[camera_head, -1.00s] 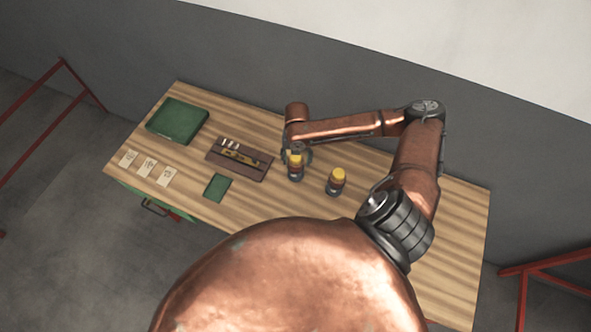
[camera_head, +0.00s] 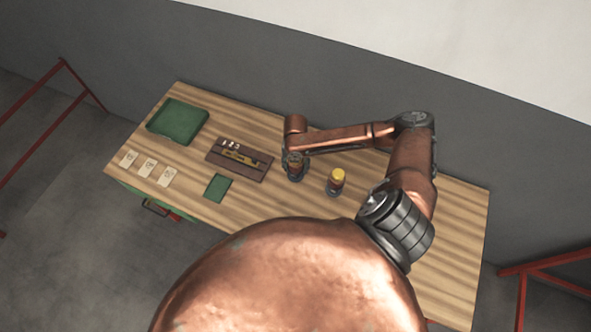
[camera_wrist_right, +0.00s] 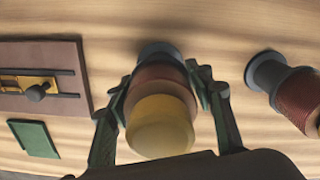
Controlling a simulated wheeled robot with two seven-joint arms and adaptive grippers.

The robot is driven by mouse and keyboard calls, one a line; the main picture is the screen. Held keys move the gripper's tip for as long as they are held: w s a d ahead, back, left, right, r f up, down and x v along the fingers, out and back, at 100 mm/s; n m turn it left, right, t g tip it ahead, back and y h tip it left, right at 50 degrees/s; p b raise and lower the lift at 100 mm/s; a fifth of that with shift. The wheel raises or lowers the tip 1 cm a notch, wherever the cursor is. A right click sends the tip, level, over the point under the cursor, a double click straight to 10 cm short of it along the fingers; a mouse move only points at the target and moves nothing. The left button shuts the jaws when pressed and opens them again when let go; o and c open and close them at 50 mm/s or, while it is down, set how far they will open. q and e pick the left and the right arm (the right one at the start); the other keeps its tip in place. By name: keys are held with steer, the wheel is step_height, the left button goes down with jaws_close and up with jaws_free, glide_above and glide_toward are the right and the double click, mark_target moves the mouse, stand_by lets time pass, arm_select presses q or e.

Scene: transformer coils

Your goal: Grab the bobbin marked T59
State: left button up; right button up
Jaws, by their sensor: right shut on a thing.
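A bobbin (camera_wrist_right: 162,115) with a yellow top and a red-brown winding stands on the table between the fingers of my right gripper (camera_wrist_right: 165,90). The fingers close on its sides. In the head view this bobbin (camera_head: 296,174) is mostly hidden by my right gripper (camera_head: 294,162). A second bobbin with a yellow top (camera_head: 337,181) stands to the right, apart from the gripper. It also shows at the right edge of the right wrist view (camera_wrist_right: 297,95). I cannot read a T59 mark on either. My left gripper is not in view.
A dark brown fixture board (camera_head: 238,161) with a yellow part lies left of the gripper. A small green pad (camera_head: 217,187), several white cards (camera_head: 147,167) and a green tray (camera_head: 178,121) are farther left. The table's right side (camera_head: 461,215) is clear.

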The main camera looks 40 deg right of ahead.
steer(key=c, duration=0.4)
steer(key=shift+w+r, duration=0.1)
steer(key=shift+r, duration=0.1)
steer(key=shift+c, duration=0.2)
